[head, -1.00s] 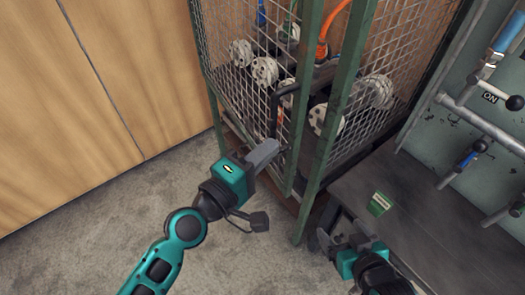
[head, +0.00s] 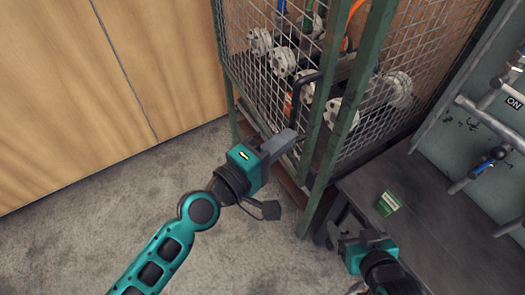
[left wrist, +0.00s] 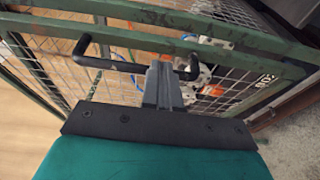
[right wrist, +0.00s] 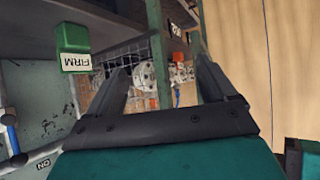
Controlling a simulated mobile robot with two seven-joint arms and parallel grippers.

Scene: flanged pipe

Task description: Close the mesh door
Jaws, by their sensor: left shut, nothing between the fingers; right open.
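The mesh door (head: 262,92) is a green-framed wire panel on the left face of the cage, with a black bar handle (head: 301,92) near its free edge. A narrow gap shows between the door's edge post and the cage's corner post (head: 350,95). My left gripper (head: 291,138) is shut and empty, its tips close to the door below the handle. In the left wrist view the fingers (left wrist: 163,80) overlap the handle (left wrist: 125,66); contact cannot be told. My right gripper (head: 350,232) is open and empty, low beside the dark bench.
Flanged pipe ends (head: 282,62) sit inside the cage. The dark bench (head: 430,215) at right carries a small green box (head: 388,204). A grey panel with pipes and valve levers (head: 490,160) stands behind it. Wooden panels (head: 80,90) stand at left; the floor in front is clear.

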